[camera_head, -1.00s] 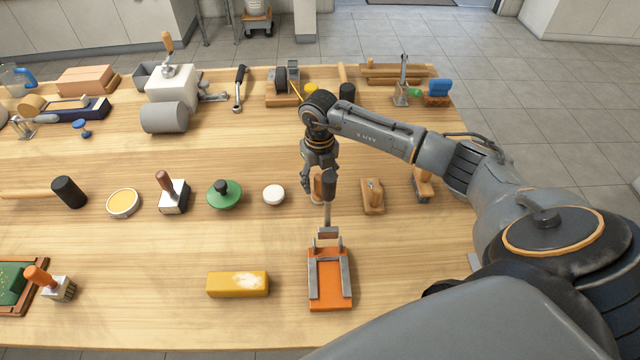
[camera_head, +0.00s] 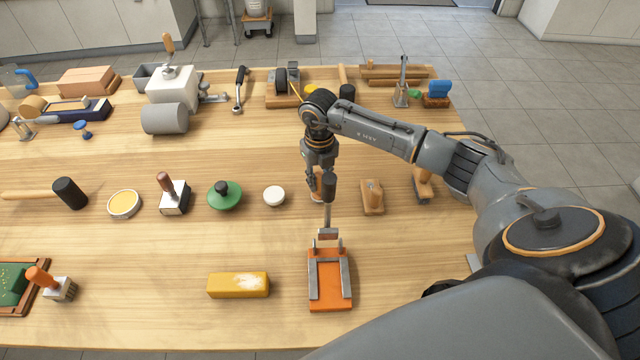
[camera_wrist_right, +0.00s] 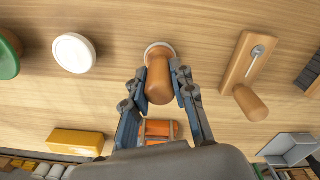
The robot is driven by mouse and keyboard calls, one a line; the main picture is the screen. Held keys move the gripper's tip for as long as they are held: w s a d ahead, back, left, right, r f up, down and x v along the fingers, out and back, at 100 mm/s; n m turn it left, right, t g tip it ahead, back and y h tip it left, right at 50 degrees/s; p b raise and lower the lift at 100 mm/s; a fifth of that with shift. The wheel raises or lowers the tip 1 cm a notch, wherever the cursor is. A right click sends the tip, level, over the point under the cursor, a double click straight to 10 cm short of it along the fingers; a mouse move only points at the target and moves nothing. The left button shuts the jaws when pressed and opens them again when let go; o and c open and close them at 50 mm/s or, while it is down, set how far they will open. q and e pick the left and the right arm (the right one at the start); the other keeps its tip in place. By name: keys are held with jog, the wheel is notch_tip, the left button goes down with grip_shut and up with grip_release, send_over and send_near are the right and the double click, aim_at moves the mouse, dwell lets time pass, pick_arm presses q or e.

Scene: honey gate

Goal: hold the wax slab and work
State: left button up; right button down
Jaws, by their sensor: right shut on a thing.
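A yellow slab with a whitish patch, which looks like the wax slab (camera_head: 238,284), lies flat on the table. It also shows in the right wrist view (camera_wrist_right: 76,143). An orange clamp-like device (camera_head: 330,293) with metal rails and an upright dark-gripped lever stands to its right. My right gripper (camera_wrist_right: 160,72) is shut on the wooden handle (camera_wrist_right: 159,85) of a small tool with a pale round base. In the head view my right gripper (camera_head: 318,180) is beyond the orange device, and the lever partly hides the handle. My left gripper is not in view.
A white disc (camera_head: 274,195) and a green knobbed lid (camera_head: 224,195) are left of my gripper. A wooden block with a crank (camera_head: 372,197) is close on its right. Several tools line the back edge. Bare table surrounds the slab.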

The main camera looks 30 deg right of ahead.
jog(key=shift+r+p, duration=1.8)
jog(key=shift+r, duration=1.25)
jog(key=shift+f, duration=0.1)
jog(key=shift+a+r+n, duration=0.3)
jog(key=shift+a+n, duration=0.05)
jog(key=shift+n, duration=0.25)
jog(key=s+a+r+m+b, duration=0.1)
jog(key=s+a+r+m, duration=0.4)
jog(key=m, duration=1.2)
jog(key=s+a+r+m+b, duration=0.2)
jog(key=s+a+r+m, duration=0.3)
jog(key=s+m, duration=0.5)
jog(key=a+m, duration=0.2)
jog(key=m, duration=0.6)
jog(key=shift+a, duration=0.35)
